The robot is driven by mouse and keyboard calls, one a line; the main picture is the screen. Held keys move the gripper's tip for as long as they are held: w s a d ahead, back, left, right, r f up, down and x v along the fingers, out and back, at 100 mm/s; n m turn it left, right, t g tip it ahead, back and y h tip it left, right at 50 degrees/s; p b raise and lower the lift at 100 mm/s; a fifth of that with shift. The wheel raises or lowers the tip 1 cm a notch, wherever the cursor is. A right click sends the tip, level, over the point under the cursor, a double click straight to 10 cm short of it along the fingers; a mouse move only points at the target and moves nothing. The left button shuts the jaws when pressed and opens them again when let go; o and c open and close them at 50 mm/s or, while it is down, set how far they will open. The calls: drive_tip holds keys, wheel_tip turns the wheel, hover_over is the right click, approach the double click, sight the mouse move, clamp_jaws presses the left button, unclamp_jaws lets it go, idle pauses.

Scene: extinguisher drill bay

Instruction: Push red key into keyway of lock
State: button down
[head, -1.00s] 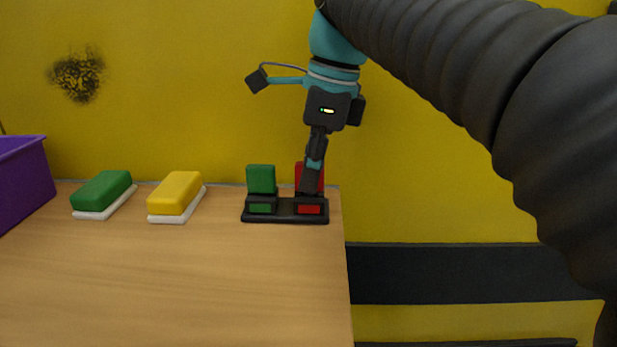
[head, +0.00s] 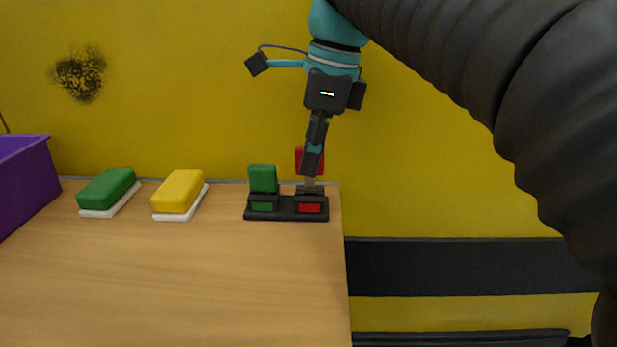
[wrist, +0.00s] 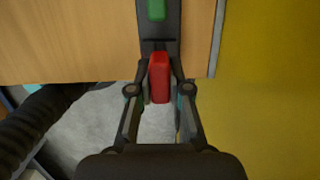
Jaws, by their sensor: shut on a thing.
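The red key (head: 300,158) is upright above the right-hand, red-labelled socket of a black base (head: 286,213) at the table's back right corner. My gripper (head: 311,170) is shut on its red head, which also shows between the fingers in the wrist view (wrist: 160,78). A greyish shank (head: 310,184) shows below the head; I cannot tell whether its tip is still inside the socket. A green key (head: 262,179) stands in the base's left, green-labelled socket. I see nothing clearly recognisable as a separate lock with a keyway.
A green block (head: 106,187) and a yellow block (head: 178,190), each on a white base, stand left on the wooden table (head: 180,285). A purple bin (head: 22,182) is at far left. A yellow wall (head: 200,90) rises close behind. The table's front is clear.

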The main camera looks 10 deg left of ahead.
drive_tip(key=shift+r, duration=2)
